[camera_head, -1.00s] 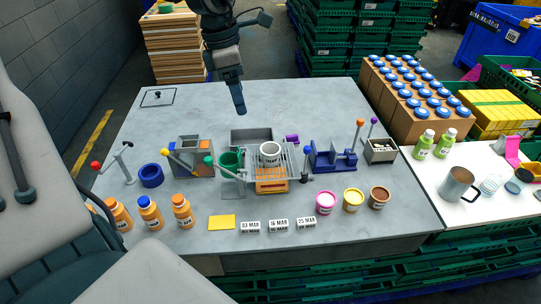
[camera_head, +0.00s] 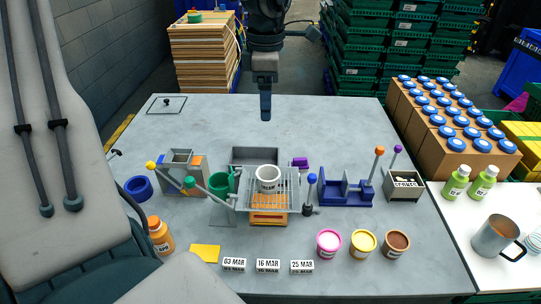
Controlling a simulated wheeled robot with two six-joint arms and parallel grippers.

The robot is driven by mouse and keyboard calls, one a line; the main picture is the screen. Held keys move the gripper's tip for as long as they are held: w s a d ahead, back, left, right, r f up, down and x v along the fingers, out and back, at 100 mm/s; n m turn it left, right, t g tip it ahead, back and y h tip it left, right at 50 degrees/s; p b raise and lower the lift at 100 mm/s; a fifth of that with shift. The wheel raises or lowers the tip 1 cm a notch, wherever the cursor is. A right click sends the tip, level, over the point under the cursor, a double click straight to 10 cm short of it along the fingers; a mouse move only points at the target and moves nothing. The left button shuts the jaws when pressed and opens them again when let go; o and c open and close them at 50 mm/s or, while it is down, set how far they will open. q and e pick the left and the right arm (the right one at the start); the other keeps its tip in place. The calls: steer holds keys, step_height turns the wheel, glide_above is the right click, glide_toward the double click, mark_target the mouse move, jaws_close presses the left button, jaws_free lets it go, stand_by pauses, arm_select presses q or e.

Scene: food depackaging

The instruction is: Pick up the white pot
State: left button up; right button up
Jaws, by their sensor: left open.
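The white pot (camera_head: 268,185) stands upright on a wire rack (camera_head: 290,185) near the middle of the grey table (camera_head: 340,125). It has a small dark label on its front. My left gripper (camera_head: 265,114) hangs over the far part of the table, pointing down. In the picture it is above the pot and apart from it. Its fingers appear edge-on as one dark shape, open, with nothing seen between them. My right gripper is not in view.
A green cup (camera_head: 222,183) and levers stand left of the rack. A blue fixture (camera_head: 346,190) stands to its right. A grey bin (camera_head: 255,156) sits behind the pot. Pink, yellow and brown tubs (camera_head: 363,244) and date blocks (camera_head: 268,265) line the front. The far table is mostly clear.

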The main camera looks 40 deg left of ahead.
arm_select(q)
step_height(320, 180, down, 5)
steer(key=w+b, duration=0.1)
steer(key=b, duration=1.2)
glide_above(268, 173)
steer(key=f, duration=0.9)
steer(key=shift+d+f, duration=0.2)
steer(key=shift+f, duration=0.65)
step_height(268, 173, down, 4)
steer(key=shift+f, duration=0.2)
steer(key=shift+f+p, duration=0.5)
steer(key=shift+f, duration=0.05)
step_height(268, 173, down, 3)
steer(key=shift+a+f+p, duration=0.15)
steer(key=shift+p, duration=0.45)
steer(key=shift+f, duration=0.65)
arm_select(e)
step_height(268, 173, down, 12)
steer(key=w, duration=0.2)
